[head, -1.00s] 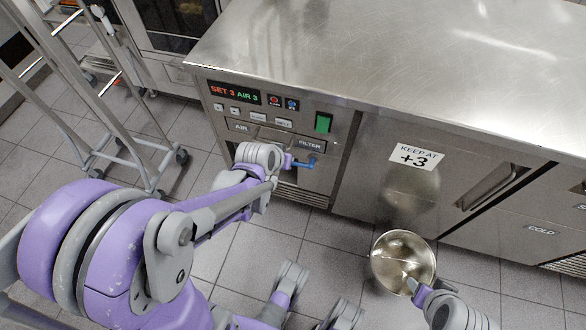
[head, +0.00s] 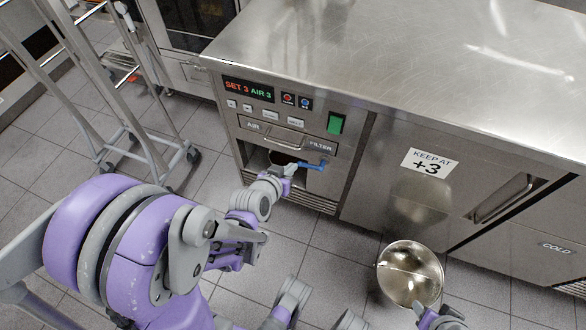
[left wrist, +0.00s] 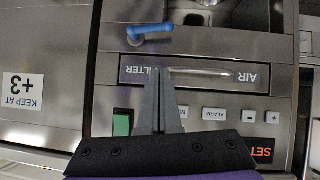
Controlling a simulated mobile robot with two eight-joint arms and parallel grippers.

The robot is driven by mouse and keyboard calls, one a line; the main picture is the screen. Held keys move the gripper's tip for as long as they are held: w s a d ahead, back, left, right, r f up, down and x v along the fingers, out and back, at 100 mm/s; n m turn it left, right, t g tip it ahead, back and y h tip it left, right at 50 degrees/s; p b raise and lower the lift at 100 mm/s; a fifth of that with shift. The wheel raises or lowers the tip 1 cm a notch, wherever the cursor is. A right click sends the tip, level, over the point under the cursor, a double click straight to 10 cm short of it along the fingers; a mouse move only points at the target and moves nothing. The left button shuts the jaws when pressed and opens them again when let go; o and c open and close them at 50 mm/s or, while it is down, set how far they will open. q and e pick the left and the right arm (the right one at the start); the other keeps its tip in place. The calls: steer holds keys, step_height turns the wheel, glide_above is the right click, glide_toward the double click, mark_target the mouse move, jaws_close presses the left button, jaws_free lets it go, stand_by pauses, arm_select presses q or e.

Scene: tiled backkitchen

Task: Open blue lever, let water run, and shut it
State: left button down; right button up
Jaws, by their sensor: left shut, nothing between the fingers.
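The blue lever (head: 312,165) sits on the front of the steel unit, just below the filter panel, and points left from its pivot. It also shows near the top of the left wrist view (left wrist: 150,30). My left gripper (head: 284,164) is shut and empty, just left of the lever and apart from it. In the left wrist view its closed fingertips (left wrist: 161,70) lie in front of the filter panel. A round steel pot (head: 410,273) is at the lower right, with my right gripper (head: 421,307) at its near rim; its grip is unclear. I see no running water.
The filter panel (head: 285,136) has a bar handle above the lever. A display (head: 248,90), small buttons and a green switch (head: 335,123) sit above it. A wheeled rack (head: 115,115) stands left. Tiled floor lies open between the rack and the unit.

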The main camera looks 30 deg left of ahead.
arm_select(q)
steer(key=b, duration=0.2)
glide_above(302, 165)
steer(key=s, duration=0.3)
step_height(302, 165, down, 4)
steer(key=f, duration=0.2)
steer(key=w+d+f+b, duration=0.1)
steer(key=shift+w+f+b, duration=0.2)
steer(key=shift+f+b, duration=0.15)
steer(key=shift+f, duration=0.3)
arm_select(e)
steer(key=f, duration=0.5)
steer(key=shift+w, duration=0.3)
steer(key=shift+s, duration=0.15)
arm_select(q)
steer(key=shift+f, duration=0.1)
arm_select(e)
steer(key=shift+s, duration=0.35)
